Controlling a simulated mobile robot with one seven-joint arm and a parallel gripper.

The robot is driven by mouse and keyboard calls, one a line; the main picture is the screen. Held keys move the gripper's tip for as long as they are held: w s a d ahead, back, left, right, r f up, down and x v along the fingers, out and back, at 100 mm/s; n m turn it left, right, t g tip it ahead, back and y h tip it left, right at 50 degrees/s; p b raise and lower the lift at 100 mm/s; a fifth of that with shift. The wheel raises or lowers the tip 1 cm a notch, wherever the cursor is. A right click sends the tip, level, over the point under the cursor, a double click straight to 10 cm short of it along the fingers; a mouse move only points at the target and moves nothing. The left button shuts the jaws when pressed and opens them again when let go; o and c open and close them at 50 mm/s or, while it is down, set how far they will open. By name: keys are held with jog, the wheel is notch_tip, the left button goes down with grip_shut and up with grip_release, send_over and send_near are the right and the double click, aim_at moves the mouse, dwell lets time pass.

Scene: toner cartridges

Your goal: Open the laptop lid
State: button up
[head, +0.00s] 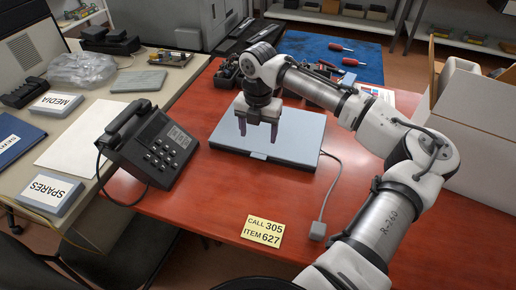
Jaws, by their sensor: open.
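A closed grey-blue laptop (296,137) lies flat on the red table, with a small tab at the middle of its front edge. My gripper (258,136) points down over the left part of the laptop lid. Its two dark fingers are apart with nothing between them. I cannot tell whether the fingertips touch the lid. My gripper and wrist hide part of the laptop's back left area.
A black desk phone (153,146) stands left of the laptop. A cable runs from the laptop's right side to a small grey block (318,231). A yellow note (263,231) lies in front. A white box (475,130) stands right. The red table (200,215) is clear at front left.

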aim_at(258, 157)
notch_tip(258, 157, down, 8)
jog(key=shift+f+p, duration=0.15)
jog(key=shift+p, duration=0.3)
